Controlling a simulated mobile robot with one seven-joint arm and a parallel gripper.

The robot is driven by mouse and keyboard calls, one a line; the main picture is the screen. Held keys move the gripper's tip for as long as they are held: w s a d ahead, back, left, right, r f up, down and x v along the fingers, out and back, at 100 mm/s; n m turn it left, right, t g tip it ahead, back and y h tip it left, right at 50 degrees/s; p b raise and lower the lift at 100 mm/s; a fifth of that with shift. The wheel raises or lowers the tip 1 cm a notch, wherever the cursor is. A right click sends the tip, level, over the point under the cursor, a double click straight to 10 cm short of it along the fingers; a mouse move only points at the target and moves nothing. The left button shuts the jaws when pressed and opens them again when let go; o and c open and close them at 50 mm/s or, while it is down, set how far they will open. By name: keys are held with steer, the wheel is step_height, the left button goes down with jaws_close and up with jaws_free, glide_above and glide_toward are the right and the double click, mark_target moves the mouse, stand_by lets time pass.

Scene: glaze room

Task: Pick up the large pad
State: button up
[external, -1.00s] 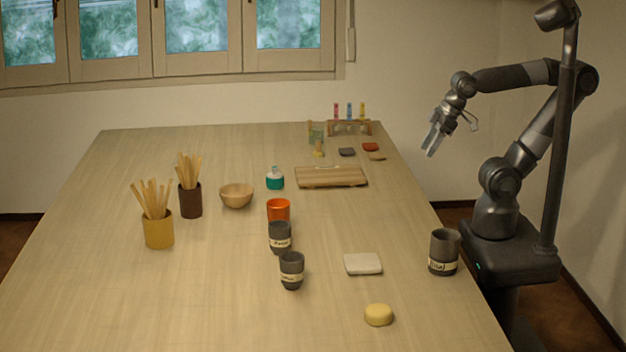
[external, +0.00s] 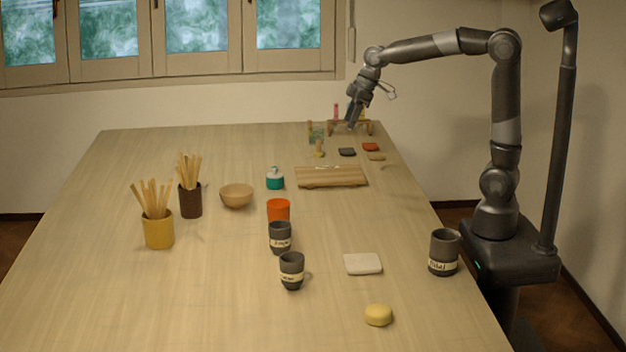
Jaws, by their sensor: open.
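A white, flat, square-cornered pad (external: 363,264) lies on the front right part of the table and looks the largest of the pad-like things. A small round yellow sponge-like piece (external: 378,315) lies nearer the front edge. Smaller flat pieces lie at the back right: a dark one (external: 347,152), a red one (external: 370,147) and a tan one (external: 377,157). My gripper (external: 352,124) is open and appears empty.
A dark labelled cup (external: 444,252) stands right of the white pad; two more dark cups (external: 291,270) and an orange cup (external: 278,210) stand left. A wooden board (external: 331,176), bowl (external: 236,195), teal bottle (external: 275,179) and stick holders (external: 159,230) stand farther off. The front left is clear.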

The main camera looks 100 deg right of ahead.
steer(key=w+d+f, duration=0.2)
steer(key=d, duration=0.6)
steer(key=w+d+f, duration=0.3)
steer(key=d, duration=0.5)
glide_toward(316, 151)
steer(key=f, duration=0.1)
steer(key=w+f, duration=0.1)
steer(key=f, duration=0.1)
steer(key=shift+w+d+f+y, duration=0.15)
steer(key=shift+w+d+y, duration=0.1)
steer(key=shift+y, duration=0.05)
steer(key=x, duration=0.5)
steer(key=shift+w+d, duration=0.1)
steer(key=shift+d, duration=0.25)
steer(key=c, duration=1)
